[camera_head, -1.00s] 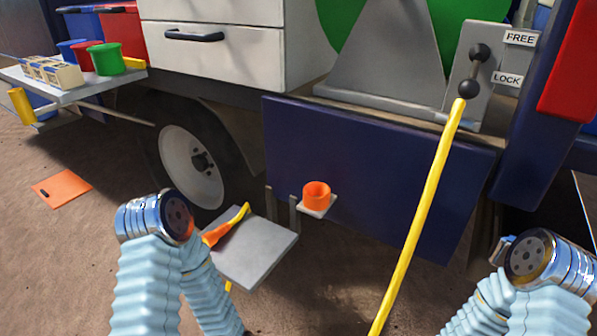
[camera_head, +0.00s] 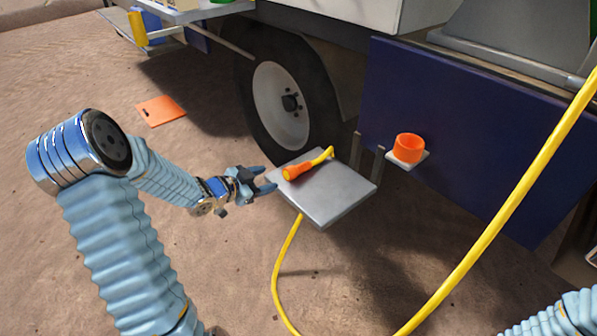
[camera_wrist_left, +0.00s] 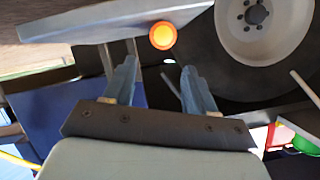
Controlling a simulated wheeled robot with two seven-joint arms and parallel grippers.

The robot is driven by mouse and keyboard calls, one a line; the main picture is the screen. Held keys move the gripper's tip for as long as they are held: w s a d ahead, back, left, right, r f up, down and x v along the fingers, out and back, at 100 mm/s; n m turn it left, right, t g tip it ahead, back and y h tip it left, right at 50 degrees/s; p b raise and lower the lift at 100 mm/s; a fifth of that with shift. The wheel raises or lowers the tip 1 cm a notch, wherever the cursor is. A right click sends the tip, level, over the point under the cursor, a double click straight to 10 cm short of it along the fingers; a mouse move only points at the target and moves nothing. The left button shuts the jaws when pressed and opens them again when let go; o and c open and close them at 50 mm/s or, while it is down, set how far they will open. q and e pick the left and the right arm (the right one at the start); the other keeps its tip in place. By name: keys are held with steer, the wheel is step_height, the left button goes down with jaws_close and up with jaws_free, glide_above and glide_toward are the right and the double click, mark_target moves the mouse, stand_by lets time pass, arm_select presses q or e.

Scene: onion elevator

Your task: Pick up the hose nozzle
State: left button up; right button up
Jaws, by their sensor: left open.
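The orange hose nozzle (camera_head: 298,170) lies on a grey square step plate (camera_head: 335,196), joined to a yellow hose (camera_head: 277,268). My left gripper (camera_head: 267,180) is open and empty, just left of the plate and the nozzle, apart from the nozzle. In the left wrist view the nozzle's round orange end (camera_wrist_left: 163,36) shows ahead of the open fingers (camera_wrist_left: 155,80), at the edge of the plate (camera_wrist_left: 100,22). My right gripper is out of the picture; only part of my right arm shows at the lower right.
An orange cup holder (camera_head: 408,148) stands on a small bracket right of the plate, before a dark blue panel (camera_head: 450,135). A wheel (camera_head: 283,105) is behind the plate. The yellow hose crosses the right side. An orange flat piece (camera_head: 160,111) lies on open ground at left.

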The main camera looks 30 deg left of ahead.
mark_target(287, 170)
arm_select(q)
steer(key=b+x, duration=0.1)
steer(key=x, duration=1)
steer(key=shift+w+a+f, duration=0.1)
steer(key=shift+w, duration=0.05)
steer(key=shift+c, duration=0.2)
steer(key=c, duration=1)
steer(key=shift+o, duration=0.2)
steer(key=shift+r, duration=0.4)
step_height(287, 170, up, 3)
steer(key=shift+f+p, duration=0.25)
steer(key=shift+p, duration=0.2)
steer(key=s+d+r, duration=0.8)
steer(key=s+r, duration=0.2)
steer(key=s, duration=0.2)
steer(key=d+p, duration=0.3)
steer(key=d, duration=0.6)
steer(key=shift+w+f+p, duration=0.35)
steer(key=shift+w+p, duration=0.05)
steer(key=shift+w, duration=0.05)
